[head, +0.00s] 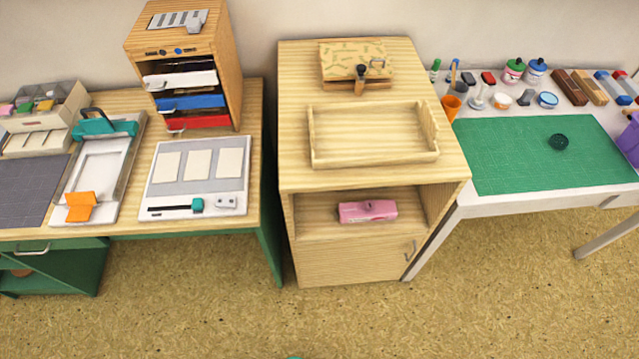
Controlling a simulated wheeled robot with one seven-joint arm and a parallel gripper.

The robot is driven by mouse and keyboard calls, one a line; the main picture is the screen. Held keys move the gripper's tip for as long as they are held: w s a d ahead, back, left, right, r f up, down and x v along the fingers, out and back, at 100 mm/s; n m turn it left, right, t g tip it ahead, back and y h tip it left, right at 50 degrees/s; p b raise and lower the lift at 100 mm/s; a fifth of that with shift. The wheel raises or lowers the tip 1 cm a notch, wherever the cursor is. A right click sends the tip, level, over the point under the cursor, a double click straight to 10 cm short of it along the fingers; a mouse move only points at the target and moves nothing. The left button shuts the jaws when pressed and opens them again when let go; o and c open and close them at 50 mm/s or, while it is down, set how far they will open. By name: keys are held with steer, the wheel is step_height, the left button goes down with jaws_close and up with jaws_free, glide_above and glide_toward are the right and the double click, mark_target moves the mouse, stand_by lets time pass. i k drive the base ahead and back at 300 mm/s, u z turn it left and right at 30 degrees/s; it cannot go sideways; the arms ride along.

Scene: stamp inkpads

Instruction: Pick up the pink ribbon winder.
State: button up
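A pink device (367,211), which looks like the ribbon winder, lies in the open shelf of the wooden cabinet (350,266). It is long and low, with a small grey part on top, and it sits near the shelf's front edge, right of the middle. My gripper is not clearly in view. A small teal bit shows at the bottom edge of the picture, too little to tell what it is.
An empty wooden tray (372,160) and a patterned wooden box (356,62) stand on the cabinet top. A desk with paper tools (195,178) is at left. A white table with a green mat (541,153) is at right. The floor in front is clear.

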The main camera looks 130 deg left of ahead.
mark_target(349, 213)
steer(key=u, duration=3.95)
